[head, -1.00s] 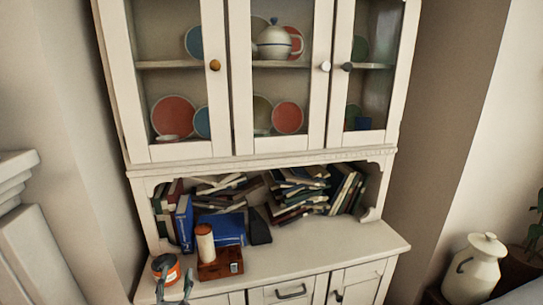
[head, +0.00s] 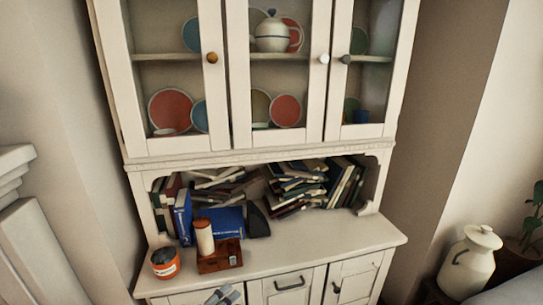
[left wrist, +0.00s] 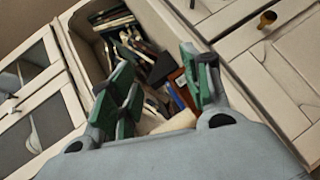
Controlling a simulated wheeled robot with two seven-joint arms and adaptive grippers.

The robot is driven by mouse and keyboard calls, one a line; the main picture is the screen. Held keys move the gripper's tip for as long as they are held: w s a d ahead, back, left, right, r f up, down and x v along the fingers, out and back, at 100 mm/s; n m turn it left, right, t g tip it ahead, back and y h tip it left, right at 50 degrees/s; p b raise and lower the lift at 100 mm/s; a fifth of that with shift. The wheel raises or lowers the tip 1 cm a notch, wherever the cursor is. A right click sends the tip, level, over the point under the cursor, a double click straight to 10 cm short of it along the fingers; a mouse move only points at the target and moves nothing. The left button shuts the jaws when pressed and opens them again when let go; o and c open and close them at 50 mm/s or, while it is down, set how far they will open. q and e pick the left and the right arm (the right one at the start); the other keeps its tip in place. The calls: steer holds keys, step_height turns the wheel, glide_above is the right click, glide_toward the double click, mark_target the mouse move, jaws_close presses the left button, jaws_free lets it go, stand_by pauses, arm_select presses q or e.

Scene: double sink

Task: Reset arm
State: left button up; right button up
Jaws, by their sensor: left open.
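My left gripper (left wrist: 160,88) is open in the left wrist view, its two green-padded fingers wide apart with nothing held between them. Beyond the fingers lie the cabinet's book shelf and doors. In the head view a small grey part of my left arm or gripper (head: 224,296) shows at the bottom edge, in front of the cabinet's lower doors. An orange can (head: 165,262) stands on the cabinet counter (head: 310,245), apart from that part. My right gripper is not in view.
A cream cylinder (head: 204,237) with a reddish top stands at a brown wooden box (head: 222,257) on the counter. Books (head: 300,185) are piled in the niche behind. The counter's right side is clear. A white jug (head: 468,262) stands at the far right.

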arm_select(q)
steer(key=s+a+f+m+g+y, duration=0.4)
steer(key=s+a+f+m, duration=0.15)
steer(key=s, duration=0.25)
steer(key=s+a+f+m+g+y, duration=0.3)
steer(key=s+a+f+m+g, duration=0.15)
steer(key=s+m, duration=0.2)
steer(key=s+f+g+p, duration=0.25)
steer(key=f+p, duration=0.55)
steer(key=f, duration=1.6)
steer(key=s+a+f+p, duration=0.2)
steer(key=s+f, duration=0.4)
steer(key=s, duration=0.5)
steer(key=s+a+f+p, duration=0.1)
steer(key=s+f+p, duration=0.4)
steer(key=s, duration=0.7)
steer(key=shift+a+f, duration=0.35)
steer(key=shift+f, duration=0.5)
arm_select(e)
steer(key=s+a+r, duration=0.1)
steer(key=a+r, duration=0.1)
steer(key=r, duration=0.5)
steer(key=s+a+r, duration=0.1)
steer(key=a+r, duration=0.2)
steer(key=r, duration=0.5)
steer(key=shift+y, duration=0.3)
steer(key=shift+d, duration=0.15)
